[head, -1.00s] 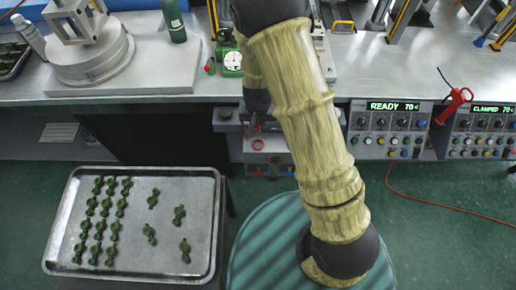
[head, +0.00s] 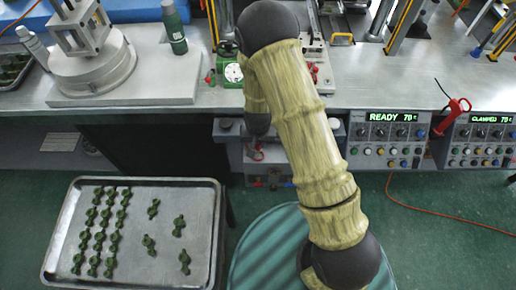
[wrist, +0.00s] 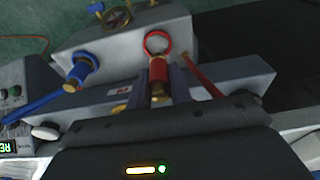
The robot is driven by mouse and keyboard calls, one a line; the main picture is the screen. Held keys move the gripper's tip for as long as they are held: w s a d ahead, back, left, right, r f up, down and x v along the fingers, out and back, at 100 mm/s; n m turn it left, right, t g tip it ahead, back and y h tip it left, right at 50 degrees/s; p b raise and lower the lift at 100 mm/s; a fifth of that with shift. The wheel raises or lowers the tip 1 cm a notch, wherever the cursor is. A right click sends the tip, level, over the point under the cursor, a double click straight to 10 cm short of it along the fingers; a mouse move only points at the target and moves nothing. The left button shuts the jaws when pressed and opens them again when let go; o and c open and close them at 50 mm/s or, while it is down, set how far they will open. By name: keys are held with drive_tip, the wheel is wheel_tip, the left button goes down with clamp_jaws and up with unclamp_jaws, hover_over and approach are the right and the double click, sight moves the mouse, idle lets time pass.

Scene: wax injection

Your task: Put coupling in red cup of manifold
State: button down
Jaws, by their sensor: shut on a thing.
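In the wrist view, my gripper (wrist: 158,92) is closed around a red coupling (wrist: 158,70) with a brass end, held between its two grey fingers. The red cup (wrist: 157,41) of the manifold shows as a red ring at the coupling's far end. The two overlap in the picture, and I cannot tell how far the coupling is inside. The grey manifold (wrist: 120,45) also carries a blue fitting (wrist: 79,70) to the left. In the head view, the manifold (head: 275,160) is partly behind my arm, and my fingers are not clear there.
A brass-rimmed gauge (wrist: 116,18) stands on the manifold. A red rod or hose (wrist: 203,76) runs right of the fingers, and a blue one (wrist: 35,105) lies left. Control panels (head: 388,140) stand right of my arm. A metal tray (head: 205,270) of green parts is at lower left.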

drive_tip(key=shift+f, duration=2.05)
drive_tip(key=shift+f, duration=0.15)
drive_tip(key=c, duration=1.3)
unclamp_jaws()
drive_tip(key=shift+o, duration=0.2)
wheel_tip(320, 180, up, 12)
drive_tip(key=s, duration=0.1)
drive_tip(key=shift+s, duration=0.4)
